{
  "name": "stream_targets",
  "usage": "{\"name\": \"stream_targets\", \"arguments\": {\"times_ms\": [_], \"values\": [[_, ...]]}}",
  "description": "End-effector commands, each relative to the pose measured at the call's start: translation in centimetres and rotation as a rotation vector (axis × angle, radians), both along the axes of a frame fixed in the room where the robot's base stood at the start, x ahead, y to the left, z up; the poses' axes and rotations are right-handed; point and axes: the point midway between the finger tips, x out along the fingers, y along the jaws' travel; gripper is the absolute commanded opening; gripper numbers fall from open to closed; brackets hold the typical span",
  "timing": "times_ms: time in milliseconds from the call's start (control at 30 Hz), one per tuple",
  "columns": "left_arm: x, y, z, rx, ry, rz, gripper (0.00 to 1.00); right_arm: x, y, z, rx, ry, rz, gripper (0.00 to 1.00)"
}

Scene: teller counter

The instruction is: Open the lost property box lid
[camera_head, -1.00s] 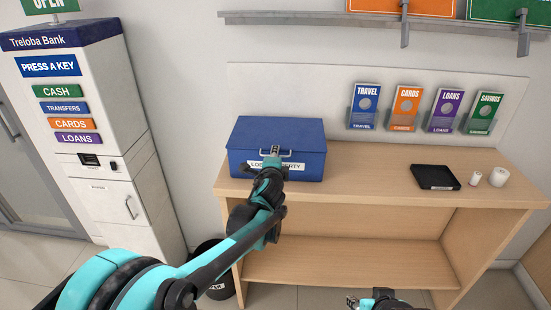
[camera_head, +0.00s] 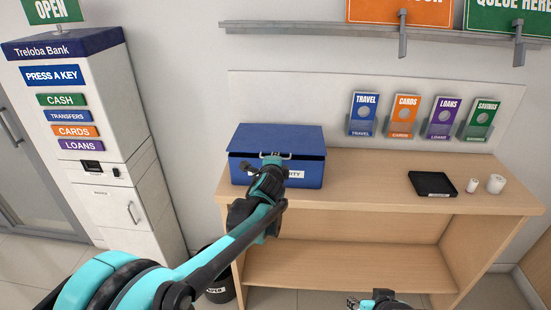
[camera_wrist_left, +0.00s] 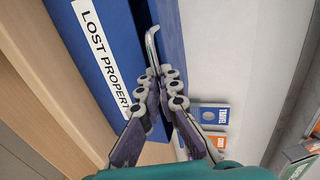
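The blue lost property box (camera_head: 248,175) stands on the left end of the wooden counter. Its lid (camera_head: 270,137) is raised slightly at the front, with a narrow dark gap under its edge. The gap, the white label and the metal handle (camera_wrist_left: 152,45) show in the left wrist view. My left gripper (camera_head: 272,162) is at the lid's front, and its fingertips (camera_wrist_left: 161,76) close around the handle. The arm hides part of the label in the head view. My right gripper (camera_head: 353,302) is only partly in view at the bottom edge, away from the box.
The counter (camera_head: 375,185) is clear right of the box up to a black tray (camera_head: 433,185) and two small white cylinders. Leaflet holders (camera_head: 363,115) line the back panel. A shelf rail (camera_head: 310,28) runs above. A white kiosk (camera_head: 105,150) stands left, with a dark bin (camera_head: 220,280) below.

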Motion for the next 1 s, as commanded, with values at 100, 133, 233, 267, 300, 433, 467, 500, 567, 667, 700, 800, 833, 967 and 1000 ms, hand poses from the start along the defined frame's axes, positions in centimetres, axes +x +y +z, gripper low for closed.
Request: {"name": "stream_targets", "arguments": {"times_ms": [100, 133, 233, 267, 300, 433, 467, 500, 567, 667, 700, 800, 833, 967, 1000], "values": [[0.3, 0.0, 3.1, -0.002, 0.066, 0.000, 0.00, 0.0, 0.0, 3.5, 0.000, 0.000, 0.000, 0.40], [0.4, 0.0, 3.7, -0.002, 0.085, -0.001, 0.00, 0.0, 0.0, 4.2, 0.000, 0.000, 0.000, 0.40], [0.8, 0.0, 5.6, -0.001, 0.154, -0.001, 0.00, 0.0, 0.0, 6.5, 0.000, 0.000, 0.000, 0.40], [1.0, 0.0, 6.2, -0.002, 0.175, -0.001, 0.00, 0.0, 0.0, 7.1, 0.000, 0.000, 0.000, 0.40], [1.2, 0.0, 6.9, -0.002, 0.202, -0.001, 0.00, 0.0, 0.0, 8.0, 0.000, 0.000, 0.000, 0.40], [2.0, 0.0, 9.0, -0.001, 0.290, -0.001, 0.00, 0.0, 0.0, 10.5, 0.000, 0.000, 0.000, 0.40], [2.2, 0.0, 9.5, -0.001, 0.309, -0.001, 0.00, 0.0, 0.0, 11.0, 0.000, 0.000, 0.000, 0.40], [2.5, 0.0, 10.1, -0.001, 0.334, 0.000, 0.00, 0.0, 0.0, 11.7, 0.000, 0.000, 0.000, 0.40], [2.9, 0.0, 10.8, -0.001, 0.369, -0.001, 0.00, 0.0, 0.0, 12.5, 0.000, 0.000, 0.000, 0.40], [3.5, 0.0, 11.8, 0.000, 0.416, -0.001, 0.00, 0.0, 0.0, 13.6, 0.000, 0.000, 0.000, 0.40], [3.7, 0.0, 12.2, 0.000, 0.412, -0.001, 0.00, 0.0, 0.0, 13.9, 0.000, 0.000, 0.000, 0.40], [4.3, 0.0, 12.9, 0.000, 0.410, -0.001, 0.00, 0.0, 0.0, 14.6, 0.000, 0.000, 0.000, 0.40], [4.4, 0.0, 13.1, 0.000, 0.410, -0.001, 0.00, 0.0, 0.0, 14.7, 0.000, 0.000, 0.000, 0.40], [4.9, 0.0, 13.6, -0.001, 0.409, -0.001, 0.00, 0.0, 0.0, 15.1, 0.000, 0.000, 0.000, 0.40], [5.0, 0.0, 13.7, -0.001, 0.408, -0.001, 0.00, 0.0, 0.0, 15.2, 0.000, 0.000, 0.000, 0.40]]}}
